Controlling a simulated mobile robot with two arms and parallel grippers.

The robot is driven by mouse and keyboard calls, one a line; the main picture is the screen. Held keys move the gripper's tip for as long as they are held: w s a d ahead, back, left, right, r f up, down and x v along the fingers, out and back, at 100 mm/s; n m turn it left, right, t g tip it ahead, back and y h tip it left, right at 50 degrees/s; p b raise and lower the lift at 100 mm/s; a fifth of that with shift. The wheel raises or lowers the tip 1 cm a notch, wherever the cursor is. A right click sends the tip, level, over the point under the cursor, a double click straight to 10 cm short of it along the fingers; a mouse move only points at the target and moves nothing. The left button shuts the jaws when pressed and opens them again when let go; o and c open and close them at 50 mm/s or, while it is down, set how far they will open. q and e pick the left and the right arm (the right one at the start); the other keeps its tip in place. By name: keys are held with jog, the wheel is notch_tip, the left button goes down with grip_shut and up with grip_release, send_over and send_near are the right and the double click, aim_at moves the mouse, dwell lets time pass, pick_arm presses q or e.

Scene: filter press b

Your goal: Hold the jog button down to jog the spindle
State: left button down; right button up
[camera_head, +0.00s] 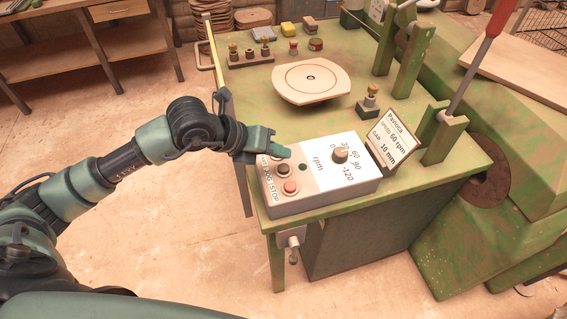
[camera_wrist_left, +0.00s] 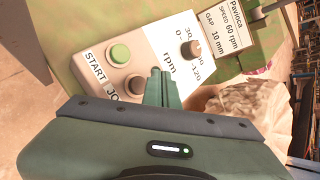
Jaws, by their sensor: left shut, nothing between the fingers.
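The control box (camera_head: 327,172) is a white panel on the green bench, with START, JOG and STOP labels. The dark jog button (camera_head: 284,170) sits between the start button and the red stop button (camera_head: 290,187). My left gripper (camera_head: 284,153) is shut and empty over the box's far left part, hiding the start button there. In the left wrist view, the green start button (camera_wrist_left: 120,53) and the brownish jog button (camera_wrist_left: 135,88) show uncovered. The shut fingertips (camera_wrist_left: 158,72) are just right of the jog button; I cannot tell whether they touch the panel.
A speed dial (camera_head: 340,155) and a sign (camera_head: 394,141) reading 60 rpm and 10 mm are at the box's right. A round-sided plate (camera_head: 311,82) lies behind it. A red-handled lever (camera_head: 484,60) rises at right.

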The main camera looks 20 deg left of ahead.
aim_at(280, 169)
pick_arm(q)
notch_tip(280, 169, up, 3)
jog(key=shift+r+p, duration=0.15)
jog(key=shift+p, duration=0.6)
jog(key=shift+d, duration=0.1)
dwell(0.7)
